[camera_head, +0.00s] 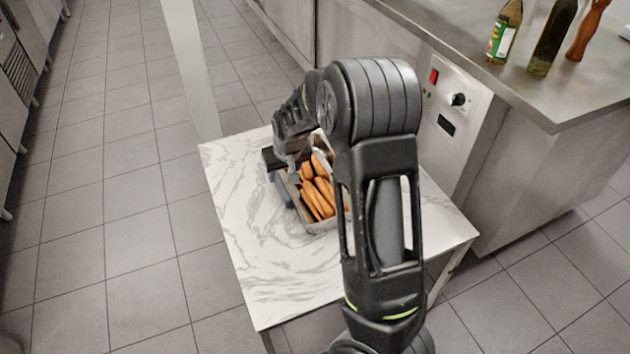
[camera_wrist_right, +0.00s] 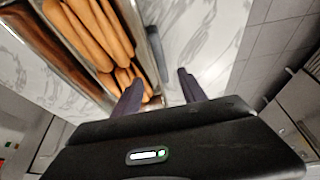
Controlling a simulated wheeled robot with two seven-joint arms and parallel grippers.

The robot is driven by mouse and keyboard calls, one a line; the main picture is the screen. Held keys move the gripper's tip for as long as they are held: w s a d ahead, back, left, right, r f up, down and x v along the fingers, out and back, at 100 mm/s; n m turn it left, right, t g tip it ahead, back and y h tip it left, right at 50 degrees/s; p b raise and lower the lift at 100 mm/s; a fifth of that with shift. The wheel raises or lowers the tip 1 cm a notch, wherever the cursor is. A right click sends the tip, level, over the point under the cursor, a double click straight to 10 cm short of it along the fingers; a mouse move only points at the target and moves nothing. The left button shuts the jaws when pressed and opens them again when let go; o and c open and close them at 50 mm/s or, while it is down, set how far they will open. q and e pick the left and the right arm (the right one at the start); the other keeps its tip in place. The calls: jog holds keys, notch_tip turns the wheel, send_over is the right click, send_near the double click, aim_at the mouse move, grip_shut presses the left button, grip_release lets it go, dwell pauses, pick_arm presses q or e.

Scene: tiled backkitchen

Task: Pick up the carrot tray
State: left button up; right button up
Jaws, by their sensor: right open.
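The carrot tray (camera_head: 322,227) is a metal tray holding several orange carrots (camera_head: 317,196). It sits on a white marbled table, partly hidden behind my right arm. My right gripper (camera_head: 279,160) is at the tray's far left end in the head view. In the right wrist view the tray wall (camera_wrist_right: 136,27) and carrots (camera_wrist_right: 92,30) fill the upper left. There my right gripper (camera_wrist_right: 160,90) is open, with one finger over the tray's inside and the other outside its wall. Whether either finger touches the wall cannot be told. My left gripper is not in view.
The marbled table (camera_head: 250,255) is clear left of and in front of the tray. A steel counter (camera_head: 530,95) with a green-labelled bottle (camera_head: 503,35), a dark bottle (camera_head: 551,40) and a wooden mill (camera_head: 588,30) stands right. Tiled floor lies open at left.

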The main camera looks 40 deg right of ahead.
aim_at(282, 185)
jog(key=shift+x, duration=1.2)
jog(key=shift+s+b+x, duration=0.2)
jog(key=shift+b+x, duration=0.1)
jog(key=shift+x, duration=2.3)
jog(key=shift+f, duration=0.1)
jog(key=shift+f+b, duration=0.25)
jog(key=shift+b, duration=0.05)
jog(key=shift+c, duration=0.6)
grip_shut()
jog(key=shift+r, duration=0.1)
